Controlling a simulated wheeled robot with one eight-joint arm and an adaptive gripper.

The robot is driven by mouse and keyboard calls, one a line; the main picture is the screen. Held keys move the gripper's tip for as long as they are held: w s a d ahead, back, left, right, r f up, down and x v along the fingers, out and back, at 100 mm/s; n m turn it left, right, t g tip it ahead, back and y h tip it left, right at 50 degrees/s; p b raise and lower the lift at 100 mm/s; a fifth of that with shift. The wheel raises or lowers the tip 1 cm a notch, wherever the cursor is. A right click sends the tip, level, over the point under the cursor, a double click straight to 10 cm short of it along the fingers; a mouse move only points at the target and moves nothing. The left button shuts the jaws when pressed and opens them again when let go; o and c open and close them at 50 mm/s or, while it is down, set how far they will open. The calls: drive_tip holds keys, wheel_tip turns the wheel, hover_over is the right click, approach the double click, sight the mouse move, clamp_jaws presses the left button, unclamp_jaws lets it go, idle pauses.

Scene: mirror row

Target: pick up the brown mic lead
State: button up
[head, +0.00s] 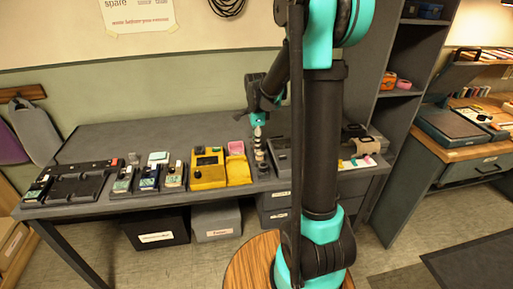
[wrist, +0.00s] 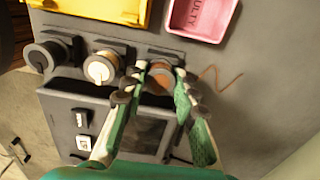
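A brown spool (wrist: 159,80), which looks like the brown mic lead, sits in a dark holder at the right end of a row of spools in the wrist view. A thin brown zigzag line (wrist: 220,78) lies on the bench just right of it. The fingers are apart, and I see no clear grip on the spool. In the head view my gripper (head: 258,119) is small, over the bench near the spool row (head: 260,158); the brown spool cannot be made out there.
A cream spool (wrist: 101,69) and a grey spool (wrist: 43,57) stand to the left. A pink tray (wrist: 202,15) and a yellow tray (wrist: 98,10) lie beyond. A dark box (wrist: 135,130) is close below the fingers. Bare bench lies to the right.

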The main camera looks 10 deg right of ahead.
drive_tip(key=shift+c, duration=0.7)
wheel_tip(320, 180, up, 20)
idle(0.5)
drive_tip(key=shift+f, duration=8.8)
drive_tip(key=shift+f, duration=0.45)
drive_tip(key=shift+f, duration=0.35)
drive_tip(key=shift+f, duration=0.35)
